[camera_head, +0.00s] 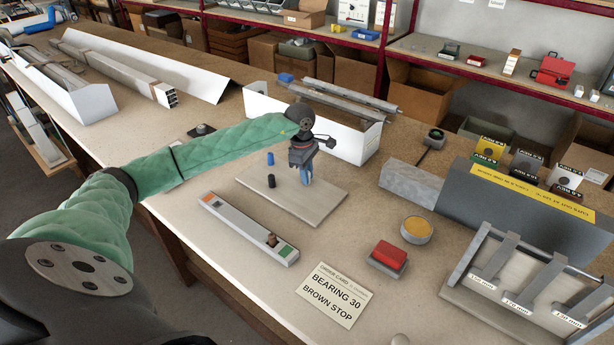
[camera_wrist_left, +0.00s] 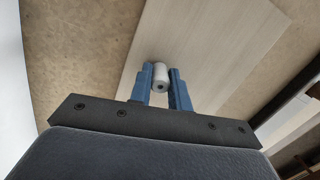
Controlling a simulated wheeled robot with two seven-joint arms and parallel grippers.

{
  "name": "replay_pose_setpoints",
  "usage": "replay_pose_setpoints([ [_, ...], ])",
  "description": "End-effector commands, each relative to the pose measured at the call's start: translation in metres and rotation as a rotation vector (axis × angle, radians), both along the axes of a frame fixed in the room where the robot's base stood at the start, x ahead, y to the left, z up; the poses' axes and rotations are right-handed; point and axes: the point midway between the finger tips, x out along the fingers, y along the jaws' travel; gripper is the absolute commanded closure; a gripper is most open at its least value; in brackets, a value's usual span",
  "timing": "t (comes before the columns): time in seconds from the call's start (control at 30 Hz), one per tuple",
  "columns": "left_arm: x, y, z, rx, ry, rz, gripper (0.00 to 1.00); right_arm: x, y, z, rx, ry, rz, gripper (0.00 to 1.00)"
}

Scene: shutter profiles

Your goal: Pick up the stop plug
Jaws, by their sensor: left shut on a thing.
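My left gripper (camera_head: 304,172) is over the pale board (camera_head: 318,205), fingers pointing down. In the left wrist view its blue fingers (camera_wrist_left: 161,88) are shut on a light grey cylindrical plug (camera_wrist_left: 161,74) with a small dark hole in its end. The fingers hide this plug in the head view. A brown piece (camera_head: 271,240) sits in a long grey strip (camera_head: 235,222). My right gripper is not in view.
A red block (camera_head: 388,257) and a round tin (camera_head: 416,229) stand to the right. A white profile box (camera_head: 340,138) is behind the gripper, and a rack (camera_head: 520,275) is at the right.

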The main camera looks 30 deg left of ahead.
Motion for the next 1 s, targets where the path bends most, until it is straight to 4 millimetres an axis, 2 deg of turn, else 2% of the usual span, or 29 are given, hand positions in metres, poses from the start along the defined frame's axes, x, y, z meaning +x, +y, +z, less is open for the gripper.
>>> replay_pose_setpoints([
  [0.17,0.001,0.001,0.014,0.001,-0.003,0.000,1.00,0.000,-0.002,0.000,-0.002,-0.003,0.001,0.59],
  [0.33,0.001,0.001,0.047,0.001,-0.004,0.000,1.00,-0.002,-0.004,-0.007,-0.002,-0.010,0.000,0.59],
  [0.6,-0.037,-0.048,0.078,-0.001,-0.002,-0.003,1.00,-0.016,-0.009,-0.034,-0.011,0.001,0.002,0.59],
  [0.8,-0.057,-0.074,0.097,0.000,-0.002,-0.003,1.00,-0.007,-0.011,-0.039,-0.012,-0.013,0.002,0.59],
  [1.0,-0.068,-0.088,0.107,0.000,0.000,-0.001,1.00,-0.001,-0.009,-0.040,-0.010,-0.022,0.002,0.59],
])
